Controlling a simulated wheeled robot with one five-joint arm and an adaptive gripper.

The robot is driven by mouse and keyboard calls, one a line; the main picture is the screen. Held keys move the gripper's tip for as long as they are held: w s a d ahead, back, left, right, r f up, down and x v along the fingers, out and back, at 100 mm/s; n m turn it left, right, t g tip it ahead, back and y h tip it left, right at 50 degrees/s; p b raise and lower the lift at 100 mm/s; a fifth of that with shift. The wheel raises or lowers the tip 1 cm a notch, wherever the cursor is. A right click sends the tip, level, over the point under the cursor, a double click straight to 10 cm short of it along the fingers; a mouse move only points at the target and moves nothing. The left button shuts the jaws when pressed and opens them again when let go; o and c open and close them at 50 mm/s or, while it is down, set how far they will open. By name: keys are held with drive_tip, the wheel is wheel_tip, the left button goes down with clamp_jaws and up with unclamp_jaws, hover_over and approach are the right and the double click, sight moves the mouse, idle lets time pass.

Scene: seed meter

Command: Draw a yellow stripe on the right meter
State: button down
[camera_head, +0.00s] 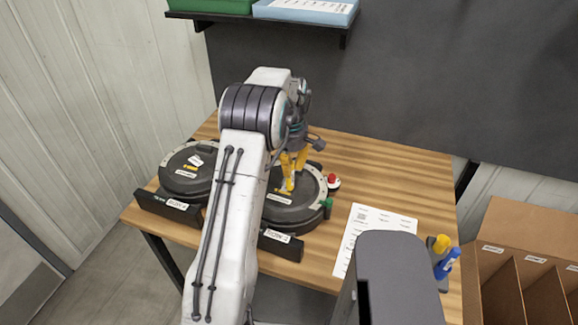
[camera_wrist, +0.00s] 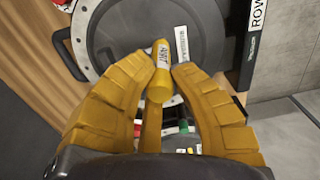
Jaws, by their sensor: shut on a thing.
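The right meter (camera_head: 300,210) is a round dark grey lidded unit on the wooden table, partly hidden by my arm. Its lid also fills the upper part of the wrist view (camera_wrist: 205,25). My gripper (camera_head: 291,170), with yellow fingers, is over this lid. In the wrist view it is shut on a yellow marker (camera_wrist: 159,84) with a white label. The marker's far end is hidden, so I cannot tell whether it touches the lid. A pale label (camera_wrist: 182,44) lies on the lid beside the marker. A yellow patch shows below the fingers, but I cannot tell marker from stripe.
The left meter (camera_head: 176,183) stands to the left, with a small yellow mark on its lid. A red knob (camera_head: 333,180) and green knob (camera_head: 327,203) sit at the right meter's edge. A printed sheet (camera_head: 372,225) lies to the right. Cardboard bins (camera_head: 525,255) stand beyond.

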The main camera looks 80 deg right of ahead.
idle(0.4)
drive_tip(key=shift+r+p, duration=0.6)
drive_tip(key=shift+r, duration=2.4)
